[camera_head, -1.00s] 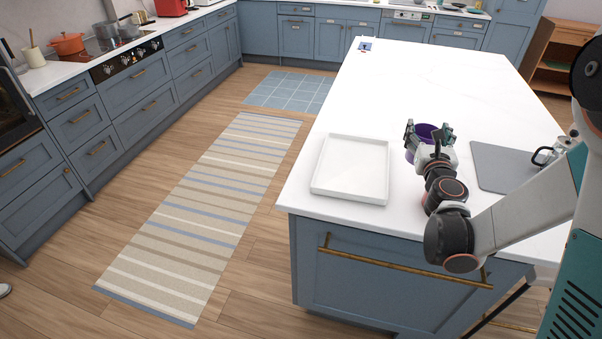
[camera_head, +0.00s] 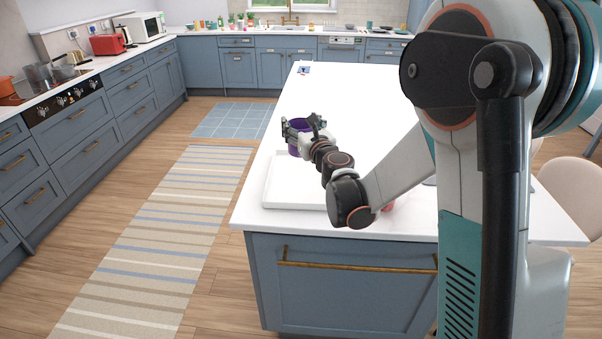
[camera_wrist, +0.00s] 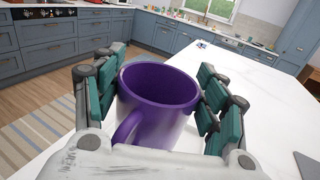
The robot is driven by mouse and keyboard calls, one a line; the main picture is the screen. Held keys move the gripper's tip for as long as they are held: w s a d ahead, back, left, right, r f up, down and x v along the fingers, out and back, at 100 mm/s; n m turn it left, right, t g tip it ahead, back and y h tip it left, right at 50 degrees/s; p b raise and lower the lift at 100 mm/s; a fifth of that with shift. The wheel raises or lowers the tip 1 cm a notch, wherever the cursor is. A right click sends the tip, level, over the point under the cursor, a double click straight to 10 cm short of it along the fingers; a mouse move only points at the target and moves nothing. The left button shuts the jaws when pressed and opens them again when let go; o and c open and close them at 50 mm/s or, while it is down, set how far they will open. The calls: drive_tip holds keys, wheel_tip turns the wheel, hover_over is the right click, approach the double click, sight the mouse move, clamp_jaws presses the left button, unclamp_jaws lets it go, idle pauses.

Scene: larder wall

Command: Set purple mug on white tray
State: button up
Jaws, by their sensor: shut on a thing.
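The purple mug (camera_wrist: 158,88) is upright between the fingers of my gripper (camera_wrist: 160,100) in the wrist view, its handle toward the camera. In the head view my gripper (camera_head: 303,128) is shut on the purple mug (camera_head: 295,150). The mug appears over the far part of the white tray (camera_head: 292,204), and I cannot tell whether it touches the tray. The tray is a shallow square with a low rim near the front left corner of the white island. My arm hides its right part.
The white island top (camera_head: 360,90) is clear beyond the tray. A small blue-and-white item (camera_head: 304,68) lies at its far left corner. Blue cabinets (camera_head: 65,125) line the left, and a striped rug (camera_head: 160,235) lies on the floor beside the island.

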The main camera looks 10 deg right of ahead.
wheel_tip(320, 180, down, 14)
drive_tip(key=b, duration=0.4)
drive_tip(key=shift+f+b, duration=0.1)
drive_tip(key=shift+b, duration=0.2)
drive_tip(key=shift+f, duration=0.15)
drive_tip(key=o, duration=1.4)
